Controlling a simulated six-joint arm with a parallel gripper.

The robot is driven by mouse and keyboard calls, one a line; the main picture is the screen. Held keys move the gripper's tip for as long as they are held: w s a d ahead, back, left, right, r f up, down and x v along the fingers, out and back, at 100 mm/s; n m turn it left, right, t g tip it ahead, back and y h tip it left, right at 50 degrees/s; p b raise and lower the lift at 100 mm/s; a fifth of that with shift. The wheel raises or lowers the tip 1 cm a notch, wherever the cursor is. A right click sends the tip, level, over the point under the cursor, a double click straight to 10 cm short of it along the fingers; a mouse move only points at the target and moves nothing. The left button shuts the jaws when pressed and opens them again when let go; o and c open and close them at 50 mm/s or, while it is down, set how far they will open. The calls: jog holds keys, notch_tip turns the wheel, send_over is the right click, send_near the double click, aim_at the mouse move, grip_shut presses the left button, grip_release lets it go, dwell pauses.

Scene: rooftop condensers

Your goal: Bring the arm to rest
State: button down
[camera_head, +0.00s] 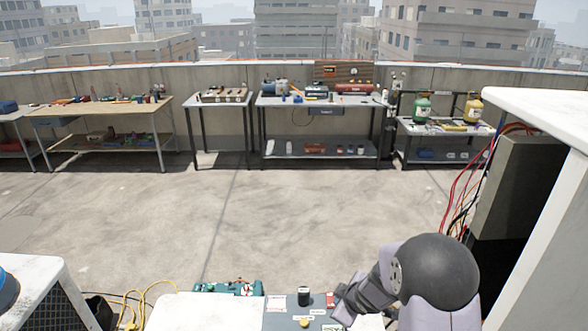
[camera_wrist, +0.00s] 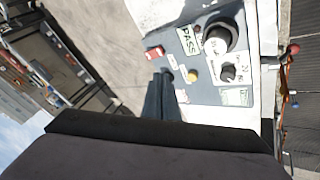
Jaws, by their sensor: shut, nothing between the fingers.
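My gripper (camera_wrist: 163,76) shows in the wrist view as two dark grey fingers held together, with nothing between them. It is over or beside a grey-blue board (camera_wrist: 207,97); its height above the board is hard to judge. In the head view my arm is at the lower right, bent over the same board (camera_head: 283,318), and the fingers cannot be made out. A black round holder (camera_wrist: 222,36), a yellow knob (camera_wrist: 193,75) and a red block (camera_wrist: 155,52) are on the board, apart from the fingers. A "PASS" label (camera_wrist: 188,41) lies beside the holder.
In the head view a teal toolbox (camera_head: 228,287) stands left of the board. A white-topped unit with a cabinet (camera_head: 520,185) and loose wires rises close at the right. Workbenches (camera_head: 318,103) line the far wall. The concrete floor (camera_head: 200,215) between is clear. Yellow cable lies lower left.

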jog(key=s+d+r+m+g+h, duration=0.1)
jog(key=s+d+r+m, duration=0.15)
jog(key=s, duration=0.35)
jog(key=s+d+r+m+g+h, duration=0.1)
jog(key=s+d+m+g+h, duration=0.1)
jog(key=s+m, duration=0.3)
jog(key=s+a+r+m+g, duration=0.1)
jog(key=s+m+g, duration=0.1)
jog(key=s, duration=0.7)
jog(key=s+a+r+m+g+y+b, duration=0.1)
jog(key=s+m, duration=0.1)
jog(key=s, duration=0.6)
jog(key=shift+s+a+g+y, duration=0.3)
jog(key=shift+s+g, duration=0.05)
jog(key=shift+g, duration=0.05)
